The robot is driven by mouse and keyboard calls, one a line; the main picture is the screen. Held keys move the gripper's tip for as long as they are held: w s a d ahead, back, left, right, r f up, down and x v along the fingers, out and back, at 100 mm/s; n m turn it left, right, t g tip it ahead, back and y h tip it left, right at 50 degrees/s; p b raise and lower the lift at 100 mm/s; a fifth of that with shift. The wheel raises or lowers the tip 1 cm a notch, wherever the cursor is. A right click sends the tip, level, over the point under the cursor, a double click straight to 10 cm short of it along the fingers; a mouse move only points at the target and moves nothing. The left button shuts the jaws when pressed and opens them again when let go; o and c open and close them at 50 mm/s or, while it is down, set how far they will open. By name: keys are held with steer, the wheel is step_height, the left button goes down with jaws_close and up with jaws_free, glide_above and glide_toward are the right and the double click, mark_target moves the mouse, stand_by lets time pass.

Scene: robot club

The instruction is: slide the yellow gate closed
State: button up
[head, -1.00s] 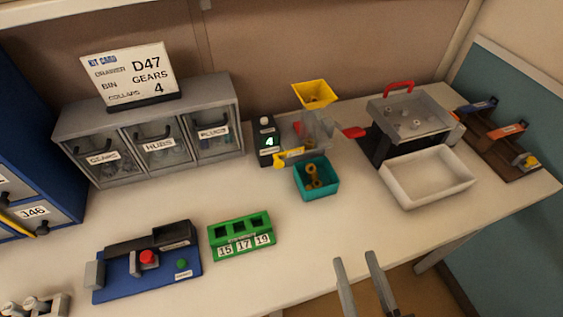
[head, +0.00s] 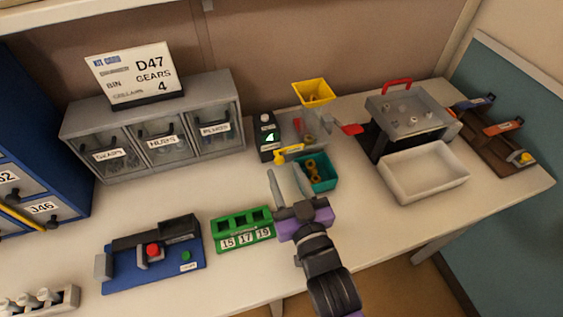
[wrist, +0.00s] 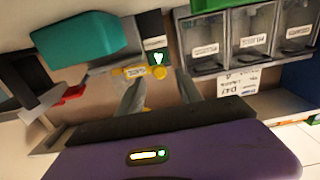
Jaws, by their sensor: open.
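The yellow gate (head: 293,149) is a labelled bar at the foot of the clear dispenser (head: 311,126), below the yellow hopper (head: 313,92). Its rounded yellow end (head: 280,158) shows at the left, beside the black counter (head: 267,137). My gripper (head: 285,169) is open and empty, with its fingertips just in front of that end. In the wrist view the gate (wrist: 135,72) lies beyond the fingertips (wrist: 160,80), and some yellow shows between the fingers. I cannot tell whether they touch it. The teal bin (head: 322,174) holds brass-coloured parts, right of my fingers.
A green numbered block (head: 243,229) and a blue fixture (head: 155,265) stand at the front left. Grey drawers (head: 155,125) stand at the back left. A white tray (head: 425,188) and a grey-topped stand (head: 408,112) are to the right.

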mark_target(280, 162)
steer(key=shift+x, duration=1.75)
jaws_close()
